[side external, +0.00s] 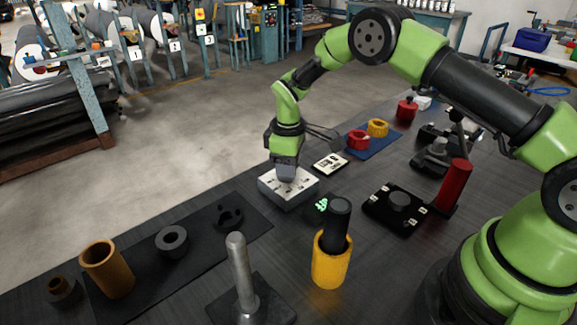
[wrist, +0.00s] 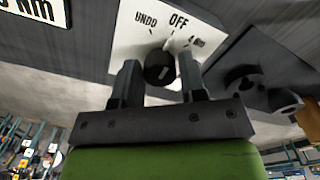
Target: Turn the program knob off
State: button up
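The program knob (wrist: 160,68) is a round black dial on a white panel (wrist: 122,45), with the printed words UNDO and OFF and a partly legible third mark. A short pale line shows on the knob; which mark it points to I cannot tell. In the side view the panel is the top of a low white box (side external: 273,187) on the dark bench. My gripper (side external: 285,176) is right over this box, pointing down, and hides the knob there. In the wrist view my gripper (wrist: 161,78) is open, with one finger at each side of the knob; contact is unclear.
A yellow cup holding a black cylinder (side external: 338,215), a black plate with a round knob (side external: 398,203) and a small label plate (side external: 330,163) stand nearby. A red cylinder (side external: 455,185) stands at right. A dark mat with rings (side external: 172,240) lies front left.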

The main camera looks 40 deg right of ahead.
jog(key=shift+o, duration=1.4)
notch_tip(320, 180, up, 10)
jog(key=s+r+m+t+y, duration=0.1)
jog(key=s+r+m+t, duration=0.1)
jog(key=s+r, duration=0.45)
jog(key=s+r+m+t, duration=0.1)
jog(key=s+r+m, duration=0.2)
jog(key=r, duration=0.6)
jog(key=s+a+r+m+t+y, duration=0.1)
jog(key=s+m+t, duration=0.3)
jog(key=s, duration=1.3)
jog(key=shift+a+m, duration=0.35)
jog(key=shift+m, duration=0.55)
